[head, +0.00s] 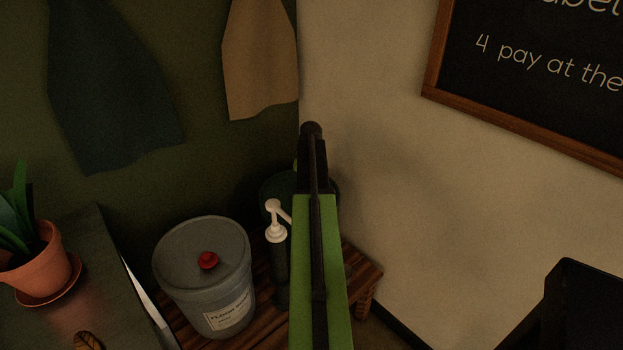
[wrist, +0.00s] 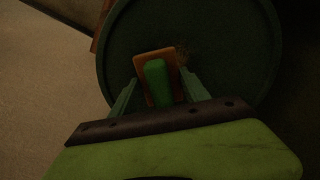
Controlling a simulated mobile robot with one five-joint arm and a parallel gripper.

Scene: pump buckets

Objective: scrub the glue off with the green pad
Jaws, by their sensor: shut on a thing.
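In the wrist view, my gripper (wrist: 156,92) is shut on the green pad (wrist: 156,74), a small bright green block between the two fingers. An orange-brown rectangle (wrist: 141,60) shows around and behind it; I cannot tell whether it is part of the pad. Behind lies a round dark green lid (wrist: 230,35). A faint brownish patch (wrist: 183,55), perhaps the glue, shows on it just right of the rectangle. I cannot tell whether the pad touches the lid. In the head view, my green arm hides the gripper and most of the dark green bucket (head: 272,188).
A grey bucket (head: 178,240) with a red cap stands left on a slatted wooden stand (head: 364,270). A black bottle with a white pump (head: 275,232) stands close left of my arm. A potted plant (head: 42,265) sits on a dark counter. Walls meet behind the stand.

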